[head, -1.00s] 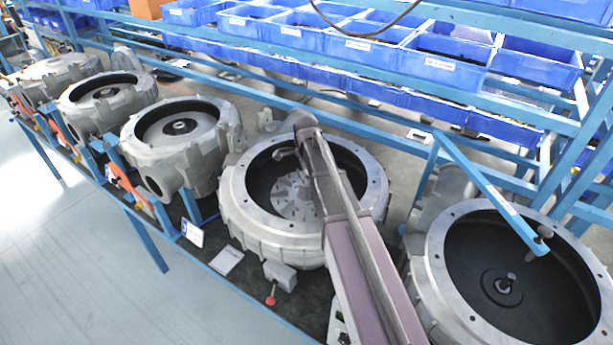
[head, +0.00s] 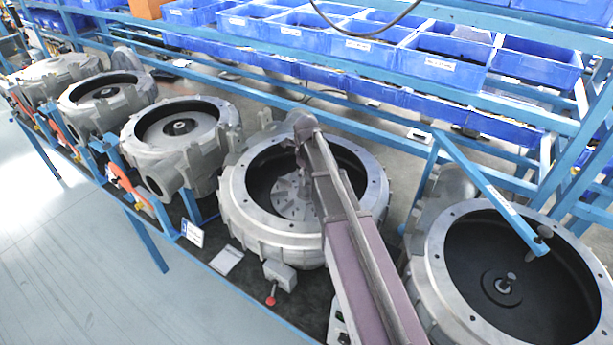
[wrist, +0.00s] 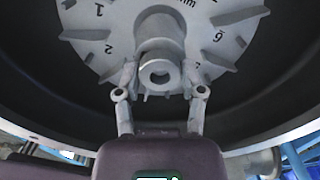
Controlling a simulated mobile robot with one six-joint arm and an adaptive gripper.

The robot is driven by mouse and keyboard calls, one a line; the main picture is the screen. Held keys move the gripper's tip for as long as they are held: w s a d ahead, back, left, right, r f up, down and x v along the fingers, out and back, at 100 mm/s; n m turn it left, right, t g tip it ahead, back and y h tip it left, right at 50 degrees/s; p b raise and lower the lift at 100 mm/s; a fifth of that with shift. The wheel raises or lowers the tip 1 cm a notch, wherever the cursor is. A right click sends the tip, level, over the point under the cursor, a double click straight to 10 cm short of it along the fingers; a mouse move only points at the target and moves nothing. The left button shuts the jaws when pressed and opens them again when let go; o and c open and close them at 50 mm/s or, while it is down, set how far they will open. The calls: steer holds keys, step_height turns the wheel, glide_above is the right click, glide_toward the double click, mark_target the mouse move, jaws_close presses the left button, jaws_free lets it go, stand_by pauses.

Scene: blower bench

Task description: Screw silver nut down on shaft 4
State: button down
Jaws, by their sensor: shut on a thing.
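In the wrist view a silver-grey ring-shaped nut (wrist: 160,64) with a dark round centre sits between the two fingers of my gripper (wrist: 161,78). The fingers are shut on its left and right sides. Behind it is the hub of a grey bladed impeller (wrist: 95,35) marked with numbers. I cannot tell how far the nut is on the shaft, as the shaft is mostly hidden. In the head view the impeller (head: 289,196) lies inside the second blower housing from the right (head: 240,215). My arm reaches over this housing and hides the nut and fingertips there.
Another open housing (head: 438,270) with a bare shaft (head: 503,285) stands at the right. More housings (head: 190,160) line the bench to the left. A blue frame with blue bins (head: 440,67) runs behind. The dark housing wall (wrist: 60,90) surrounds my gripper closely.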

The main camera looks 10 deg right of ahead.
steer(key=shift+m, duration=2.2)
steer(key=shift+c, duration=2.4)
jaws_free()
steer(key=n, duration=0.6)
steer(key=shift+n, duration=0.4)
steer(key=n, duration=1.8)
steer(key=shift+n, duration=0.3)
